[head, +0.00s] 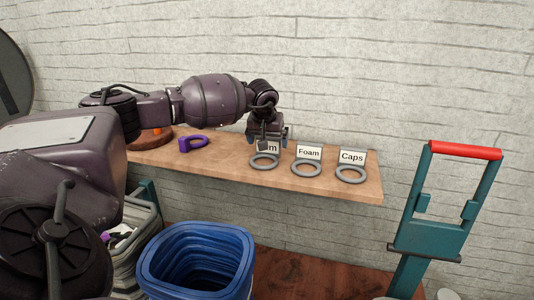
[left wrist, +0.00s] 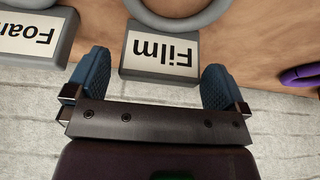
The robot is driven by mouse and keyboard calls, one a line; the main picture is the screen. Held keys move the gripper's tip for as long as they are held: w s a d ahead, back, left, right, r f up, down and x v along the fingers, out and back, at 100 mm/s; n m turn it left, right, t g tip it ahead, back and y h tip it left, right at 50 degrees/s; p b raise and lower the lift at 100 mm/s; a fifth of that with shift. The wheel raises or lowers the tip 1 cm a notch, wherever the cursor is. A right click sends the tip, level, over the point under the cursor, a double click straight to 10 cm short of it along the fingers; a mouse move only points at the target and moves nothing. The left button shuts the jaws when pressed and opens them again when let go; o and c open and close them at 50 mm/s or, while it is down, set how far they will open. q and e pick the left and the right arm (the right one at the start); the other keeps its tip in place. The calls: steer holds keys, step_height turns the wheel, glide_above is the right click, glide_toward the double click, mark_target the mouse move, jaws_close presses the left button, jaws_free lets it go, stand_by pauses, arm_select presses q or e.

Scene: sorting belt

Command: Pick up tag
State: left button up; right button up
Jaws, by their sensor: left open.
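Three grey ring tags with white label plates stand in a row on a wooden shelf (head: 225,168). The Foam tag (head: 307,152) is in the middle and the Caps tag (head: 352,158) is at the right. The Film tag (head: 264,162) is at the left, its label partly hidden by my left gripper (head: 266,140). In the left wrist view, the Film label (left wrist: 160,55) lies between the two blue fingertips of my left gripper (left wrist: 152,82), with a gap on each side. The left gripper is open and empty. My right gripper is not in view.
A purple ring piece (head: 193,143) lies on the shelf left of the tags. A blue bin (head: 196,262) stands below in front, beside a grey-green crate (head: 140,240). A teal frame with a red handle (head: 466,150) stands at the right. A brick wall is close behind the shelf.

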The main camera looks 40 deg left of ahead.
mark_target(274, 152)
arm_select(q)
steer(key=x, duration=0.3)
steer(key=shift+f, duration=0.3)
steer(key=shift+r, duration=0.1)
steer(key=shift+c, duration=0.5)
steer(key=c, duration=0.7)
steer(key=shift+o, duration=0.2)
